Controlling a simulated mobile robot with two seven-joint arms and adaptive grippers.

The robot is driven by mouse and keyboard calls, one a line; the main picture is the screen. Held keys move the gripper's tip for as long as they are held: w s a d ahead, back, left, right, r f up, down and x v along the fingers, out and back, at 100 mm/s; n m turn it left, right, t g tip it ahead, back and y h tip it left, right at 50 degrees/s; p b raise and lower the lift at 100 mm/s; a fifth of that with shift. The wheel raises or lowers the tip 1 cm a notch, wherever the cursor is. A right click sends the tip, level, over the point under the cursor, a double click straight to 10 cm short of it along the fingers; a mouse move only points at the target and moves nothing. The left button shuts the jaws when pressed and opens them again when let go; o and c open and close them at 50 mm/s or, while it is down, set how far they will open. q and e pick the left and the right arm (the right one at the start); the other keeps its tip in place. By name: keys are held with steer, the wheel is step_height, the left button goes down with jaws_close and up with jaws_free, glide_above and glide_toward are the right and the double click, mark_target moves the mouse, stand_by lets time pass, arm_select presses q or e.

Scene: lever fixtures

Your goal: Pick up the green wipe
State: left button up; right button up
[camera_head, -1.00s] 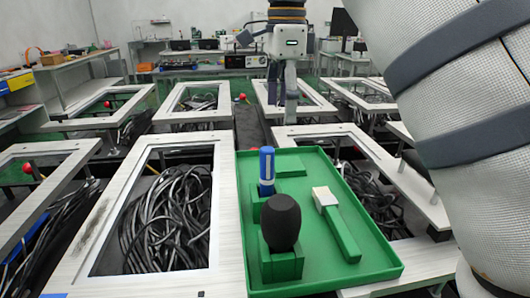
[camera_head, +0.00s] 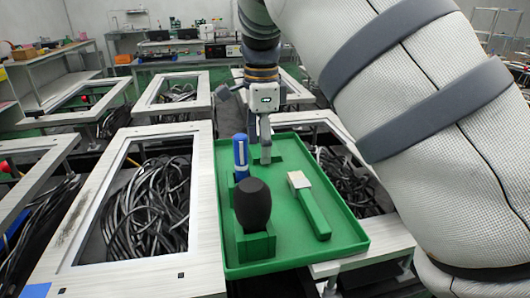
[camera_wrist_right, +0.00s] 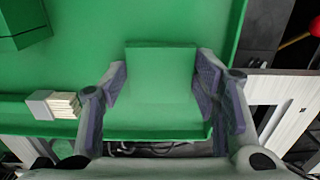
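The green wipe appears to be the flat green block (camera_head: 277,163) lying at the far end of the green tray (camera_head: 345,245). In the right wrist view the block (camera_wrist_right: 160,75) lies between the two spread fingers. My right gripper (camera_head: 265,158) points down at it from the far side; it also shows in the wrist view (camera_wrist_right: 160,92). The fingers stand on either side of the block; I cannot tell whether they touch it. The gripper partly hides the block in the head view. My left gripper is not in view.
The tray also holds a blue marker (camera_head: 240,153), a black foam-topped object (camera_head: 253,205) in a green holder, and a green-handled brush-like tool (camera_head: 312,208) with a pale head. White frames with black cables (camera_head: 150,210) surround the tray.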

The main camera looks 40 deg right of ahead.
steer(key=shift+c, duration=0.4)
step_height(320, 180, up, 10)
stand_by(0.3)
